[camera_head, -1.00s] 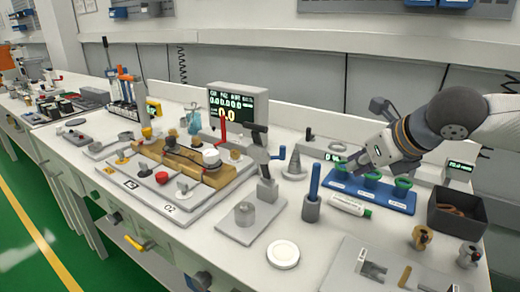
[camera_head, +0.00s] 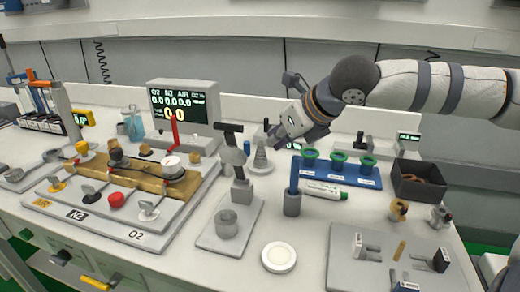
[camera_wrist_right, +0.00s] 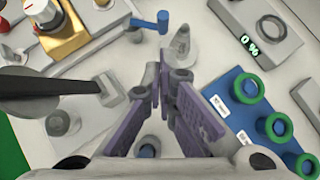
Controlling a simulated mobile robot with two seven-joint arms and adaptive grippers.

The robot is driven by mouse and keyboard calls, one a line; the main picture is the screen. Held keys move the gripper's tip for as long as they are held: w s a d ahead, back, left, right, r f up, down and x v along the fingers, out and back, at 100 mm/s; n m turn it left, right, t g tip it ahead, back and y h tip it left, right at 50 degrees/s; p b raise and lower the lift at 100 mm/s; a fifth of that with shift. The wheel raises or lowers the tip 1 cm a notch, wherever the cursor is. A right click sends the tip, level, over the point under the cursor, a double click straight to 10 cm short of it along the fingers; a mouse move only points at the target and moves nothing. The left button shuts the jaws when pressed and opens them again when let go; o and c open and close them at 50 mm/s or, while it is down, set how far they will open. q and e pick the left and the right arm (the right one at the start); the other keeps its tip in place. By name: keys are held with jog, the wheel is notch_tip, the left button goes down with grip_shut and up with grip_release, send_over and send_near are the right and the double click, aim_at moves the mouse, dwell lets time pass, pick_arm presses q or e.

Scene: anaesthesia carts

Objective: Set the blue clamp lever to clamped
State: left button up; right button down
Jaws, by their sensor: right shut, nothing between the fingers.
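A small blue lever (camera_head: 247,148) shows behind the grey stand, left of a grey cone. In the right wrist view the blue lever (camera_wrist_right: 163,21) lies at the end of a grey bar, beyond my fingertips and near the cone (camera_wrist_right: 181,43). I cannot tell its set position. My right gripper (camera_head: 276,133) hangs above the bench beside the cone, apart from the lever. In the wrist view its purple-padded fingers (camera_wrist_right: 167,82) are shut and empty. My left gripper is not in view.
The grey stand with a black top handle (camera_head: 229,128) rises close left of my right gripper. A blue tray with green rings (camera_head: 355,177) lies to the right. A blue rod (camera_head: 294,178) stands upright in a holder in front. A white disc (camera_head: 279,257) lies nearer.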

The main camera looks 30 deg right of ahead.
jog(key=b+x, duration=0.1)
jog(key=x, duration=0.8)
jog(key=shift+f, duration=0.3)
jog(key=shift+w, duration=0.2)
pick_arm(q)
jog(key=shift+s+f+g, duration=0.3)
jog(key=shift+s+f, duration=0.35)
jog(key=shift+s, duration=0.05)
pick_arm(e)
jog(key=shift+r, duration=0.1)
